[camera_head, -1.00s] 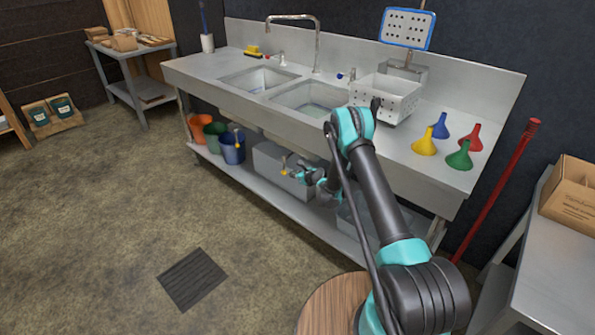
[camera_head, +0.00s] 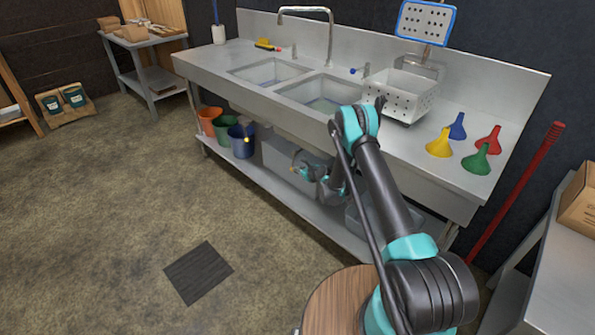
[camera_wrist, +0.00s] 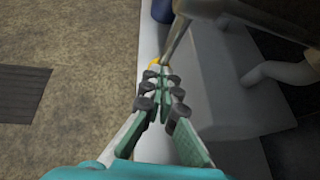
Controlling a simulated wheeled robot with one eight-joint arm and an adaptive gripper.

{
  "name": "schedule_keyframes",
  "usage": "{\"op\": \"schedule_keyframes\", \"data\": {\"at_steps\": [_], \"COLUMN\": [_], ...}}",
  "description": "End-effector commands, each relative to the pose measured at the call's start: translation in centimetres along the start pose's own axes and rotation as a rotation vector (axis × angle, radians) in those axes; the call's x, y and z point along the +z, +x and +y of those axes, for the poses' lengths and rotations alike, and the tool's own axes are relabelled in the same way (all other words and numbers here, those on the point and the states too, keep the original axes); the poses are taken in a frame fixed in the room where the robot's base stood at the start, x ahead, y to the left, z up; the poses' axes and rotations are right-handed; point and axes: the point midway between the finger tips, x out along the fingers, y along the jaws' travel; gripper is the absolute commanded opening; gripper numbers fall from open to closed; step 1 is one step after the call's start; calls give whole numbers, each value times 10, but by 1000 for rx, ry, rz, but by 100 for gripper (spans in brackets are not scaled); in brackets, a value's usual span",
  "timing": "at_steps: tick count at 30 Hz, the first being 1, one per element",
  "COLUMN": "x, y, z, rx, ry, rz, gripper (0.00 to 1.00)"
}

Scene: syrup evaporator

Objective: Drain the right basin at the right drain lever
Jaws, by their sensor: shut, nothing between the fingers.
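The right basin (camera_head: 325,93) is sunk in the steel sink counter, with what looks like water in it. The right drain lever's yellow tip (camera_head: 292,170) shows below the counter, beside my gripper (camera_head: 299,168). In the wrist view the metal lever (camera_wrist: 174,40) comes down from the upper right to a yellow end (camera_wrist: 154,63). My gripper (camera_wrist: 160,78) is shut and empty, its fingertips close to that yellow end and partly over it. I cannot tell whether they touch. The left lever's yellow tip (camera_head: 247,140) hangs near the blue bucket.
The left basin (camera_head: 270,72) lies beside the right one. Orange, green and blue buckets (camera_head: 240,138) and a grey box (camera_head: 279,152) stand on the lower shelf (camera_head: 235,166). A perforated white box (camera_head: 402,95) and several funnels (camera_head: 439,144) stand on the counter. Floor in front is open.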

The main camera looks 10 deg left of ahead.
Motion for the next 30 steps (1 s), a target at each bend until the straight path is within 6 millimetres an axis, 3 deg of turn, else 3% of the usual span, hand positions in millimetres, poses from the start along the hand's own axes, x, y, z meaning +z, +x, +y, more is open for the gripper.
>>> {"op": "schedule_keyframes", "data": {"at_steps": [14, 30], "x": [2, 17], "y": [8, 39], "z": [1, 6], "rx": [0, 1], "ry": [-1, -1], "rz": [0, 1], "gripper": [0, 0]}}
